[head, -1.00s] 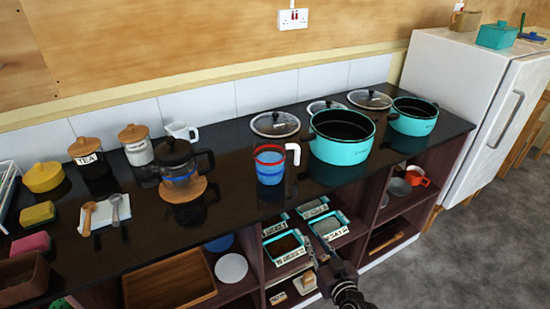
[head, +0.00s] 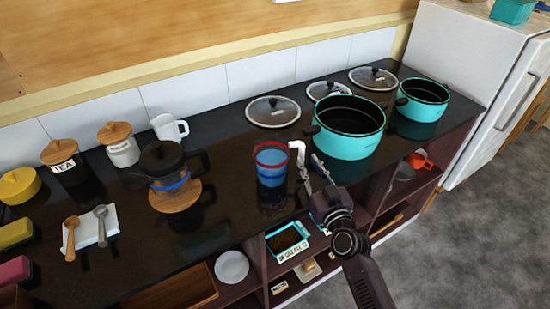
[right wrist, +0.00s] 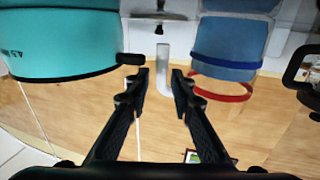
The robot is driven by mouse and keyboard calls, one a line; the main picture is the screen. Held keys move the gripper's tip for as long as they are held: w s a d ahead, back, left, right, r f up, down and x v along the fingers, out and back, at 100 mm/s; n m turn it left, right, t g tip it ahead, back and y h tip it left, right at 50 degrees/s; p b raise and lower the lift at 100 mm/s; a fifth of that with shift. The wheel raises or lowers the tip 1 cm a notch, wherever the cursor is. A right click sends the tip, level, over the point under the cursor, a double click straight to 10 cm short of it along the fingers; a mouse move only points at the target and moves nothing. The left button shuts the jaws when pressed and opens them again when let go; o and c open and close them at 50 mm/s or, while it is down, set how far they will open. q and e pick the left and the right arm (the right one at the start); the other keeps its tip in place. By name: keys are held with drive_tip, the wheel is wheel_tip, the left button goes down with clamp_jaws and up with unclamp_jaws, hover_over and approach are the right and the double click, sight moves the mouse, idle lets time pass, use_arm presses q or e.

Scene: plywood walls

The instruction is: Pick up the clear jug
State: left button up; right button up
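The clear jug (head: 271,168) is see-through blue with a red rim and a white handle. It stands upright on the dark counter in the head view, left of a large turquoise pot. My right gripper (head: 308,168) is open beside the jug's handle side. In the right wrist view, the jug (right wrist: 227,62) is at the upper right, upside down, and its white handle (right wrist: 163,70) shows between the two open fingertips (right wrist: 160,80). I cannot tell whether either finger touches the handle. My left gripper is not in view.
The large turquoise pot (head: 347,145) stands close to the right of my gripper. Glass lids (head: 273,111) lie behind. Open shelves (head: 410,200) lie below the counter's front edge.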

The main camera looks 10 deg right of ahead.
sight(303, 156)
drive_tip(key=shift+w+a+r, duration=0.15)
drive_tip(key=shift+w+a, duration=0.05)
drive_tip(key=shift+w, duration=0.7)
drive_tip(key=shift+w+a+f, duration=0.1)
drive_tip(key=shift+w+f, duration=0.05)
drive_tip(key=shift+w, duration=0.5)
drive_tip(key=shift+w+a+f, duration=0.1)
drive_tip(key=shift+w+f, duration=0.05)
drive_tip(key=shift+w, duration=1.1)
clamp_jaws()
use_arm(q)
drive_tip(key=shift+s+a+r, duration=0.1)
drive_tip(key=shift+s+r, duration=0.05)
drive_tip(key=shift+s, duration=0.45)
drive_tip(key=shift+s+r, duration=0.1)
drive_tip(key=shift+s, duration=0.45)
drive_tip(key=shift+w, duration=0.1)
use_arm(e)
drive_tip(key=shift+r, duration=0.15)
